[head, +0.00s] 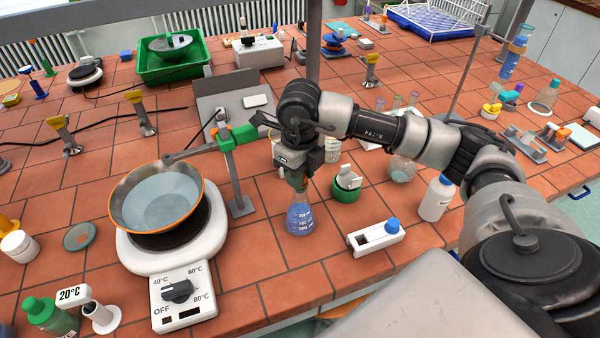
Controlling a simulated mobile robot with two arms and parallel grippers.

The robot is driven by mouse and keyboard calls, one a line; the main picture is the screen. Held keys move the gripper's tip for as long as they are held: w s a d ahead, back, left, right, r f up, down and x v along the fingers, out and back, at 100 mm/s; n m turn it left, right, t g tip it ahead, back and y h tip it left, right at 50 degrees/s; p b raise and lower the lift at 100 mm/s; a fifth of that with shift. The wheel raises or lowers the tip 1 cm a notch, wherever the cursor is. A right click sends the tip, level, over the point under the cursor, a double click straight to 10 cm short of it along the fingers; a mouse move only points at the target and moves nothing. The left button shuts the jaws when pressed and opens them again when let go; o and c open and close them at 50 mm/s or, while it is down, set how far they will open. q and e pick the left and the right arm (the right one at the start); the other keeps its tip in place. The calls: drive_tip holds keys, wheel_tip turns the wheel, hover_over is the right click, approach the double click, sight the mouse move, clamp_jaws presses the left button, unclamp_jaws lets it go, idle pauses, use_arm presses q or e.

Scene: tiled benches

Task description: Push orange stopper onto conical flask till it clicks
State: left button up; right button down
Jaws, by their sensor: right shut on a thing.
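The conical flask (299,219) stands upright on the tiled bench with blue liquid in it and white volume marks. My right gripper (297,179) points down right over the flask's neck and is shut. A small orange-brown bit, the orange stopper (299,185), shows between its fingertips at the flask's mouth. The fingers hide most of the stopper and the top of the neck, so I cannot tell how deep it sits. My left gripper is not in view.
A hotplate (140,256) with a water bowl (117,207) stands left of the flask, beside a stand with a green clamp (243,134). A green-based holder (346,194), a white box with a blue knob (366,243) and a white bottle (436,201) stand to the right.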

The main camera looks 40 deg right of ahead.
drive_tip(key=shift+f+b, duration=0.25)
drive_tip(key=shift+b, duration=0.25)
idle(0.7)
drive_tip(key=c, duration=1.1)
unclamp_jaws()
drive_tip(key=o, duration=0.6)
drive_tip(key=shift+c, duration=0.2)
drive_tip(key=shift+r, duration=0.15)
wheel_tip(320, 180, up, 10)
drive_tip(key=shift+f+b, duration=0.2)
drive_tip(key=shift+b, duration=0.5)
drive_tip(key=shift+r, duration=0.55)
